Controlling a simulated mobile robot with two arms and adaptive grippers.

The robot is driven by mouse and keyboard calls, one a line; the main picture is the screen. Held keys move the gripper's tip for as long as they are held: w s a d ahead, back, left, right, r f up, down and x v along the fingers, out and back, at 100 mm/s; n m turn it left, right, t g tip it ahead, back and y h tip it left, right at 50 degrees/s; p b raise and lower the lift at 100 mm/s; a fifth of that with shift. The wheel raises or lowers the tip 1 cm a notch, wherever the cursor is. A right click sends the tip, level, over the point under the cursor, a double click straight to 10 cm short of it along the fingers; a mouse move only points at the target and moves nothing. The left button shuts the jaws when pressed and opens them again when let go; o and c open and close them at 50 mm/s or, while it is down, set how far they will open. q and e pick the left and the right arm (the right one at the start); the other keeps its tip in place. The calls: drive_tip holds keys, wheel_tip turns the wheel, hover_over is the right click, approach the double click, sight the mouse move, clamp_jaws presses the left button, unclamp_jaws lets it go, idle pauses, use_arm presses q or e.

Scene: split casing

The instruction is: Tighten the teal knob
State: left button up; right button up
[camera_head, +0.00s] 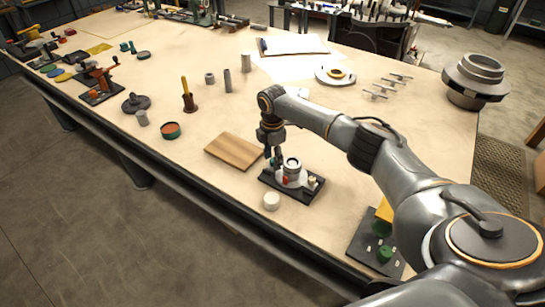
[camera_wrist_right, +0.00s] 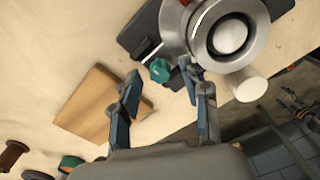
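The teal knob (camera_wrist_right: 160,70) shows in the right wrist view, at the edge of the dark base of a silver round casing (camera_wrist_right: 205,32). In the head view the casing (camera_head: 292,170) stands on its dark plate (camera_head: 310,190), and the knob is mostly hidden by my gripper. My right gripper (camera_wrist_right: 161,78) is open, with one blue-grey finger on each side of the knob in the picture; I cannot tell whether they touch it. In the head view this gripper (camera_head: 273,158) points down at the casing's left side. My left gripper is not in view.
A wooden board (camera_head: 234,151) lies left of the casing. A white cylinder (camera_head: 272,201) stands in front of it. A dark plate with green knobs (camera_head: 362,243) lies near my right arm. A red-topped round tin (camera_head: 171,130) stands further left.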

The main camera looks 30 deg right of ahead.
clamp_jaws()
